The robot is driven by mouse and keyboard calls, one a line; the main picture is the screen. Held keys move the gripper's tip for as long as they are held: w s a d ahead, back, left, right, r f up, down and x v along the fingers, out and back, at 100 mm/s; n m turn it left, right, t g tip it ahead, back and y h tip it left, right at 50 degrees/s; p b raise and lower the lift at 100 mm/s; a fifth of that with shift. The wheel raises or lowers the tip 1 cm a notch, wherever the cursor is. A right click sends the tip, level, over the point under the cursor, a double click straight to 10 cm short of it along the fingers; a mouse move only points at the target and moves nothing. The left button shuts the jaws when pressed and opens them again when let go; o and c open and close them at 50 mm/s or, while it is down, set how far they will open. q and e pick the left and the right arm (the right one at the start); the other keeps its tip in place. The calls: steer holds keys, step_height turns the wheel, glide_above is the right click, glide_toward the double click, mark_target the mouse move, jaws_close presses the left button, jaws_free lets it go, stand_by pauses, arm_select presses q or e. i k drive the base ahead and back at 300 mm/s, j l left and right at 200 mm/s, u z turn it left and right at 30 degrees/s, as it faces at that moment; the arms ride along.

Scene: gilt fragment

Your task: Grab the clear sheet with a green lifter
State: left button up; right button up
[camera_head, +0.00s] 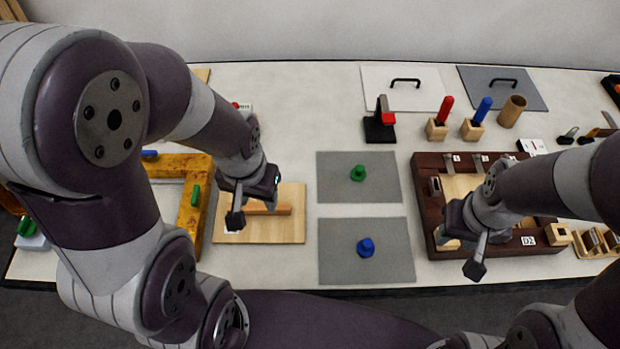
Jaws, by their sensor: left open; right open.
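A green knob-like lifter (358,173) stands on the upper of two grey rectangular sheets (385,192) in the middle of the table. I cannot tell whether this sheet is clear. Another green piece (26,227) sits on a pale block (32,242) at the far left edge, partly hidden by my arm. My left gripper (252,208) is open above a wooden board (285,230), left of the middle sheets. A wooden bar (283,210) lies beneath it. My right gripper (462,250) is open over the front left of a dark wooden tray (430,190).
A blue knob (366,247) stands on the lower grey sheet (340,265). A gilt frame (188,222) lies at left, partly hidden by my arm. A red-and-black tool (380,125), wooden blocks and two handled panels (375,85) (530,95) stand behind. The table between board and tray is otherwise low.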

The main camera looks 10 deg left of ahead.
mark_target(366, 176)
steer(key=i+l, duration=0.1)
steer(key=l, duration=0.55)
steer(key=i+l, duration=0.1)
steer(key=l, duration=0.55)
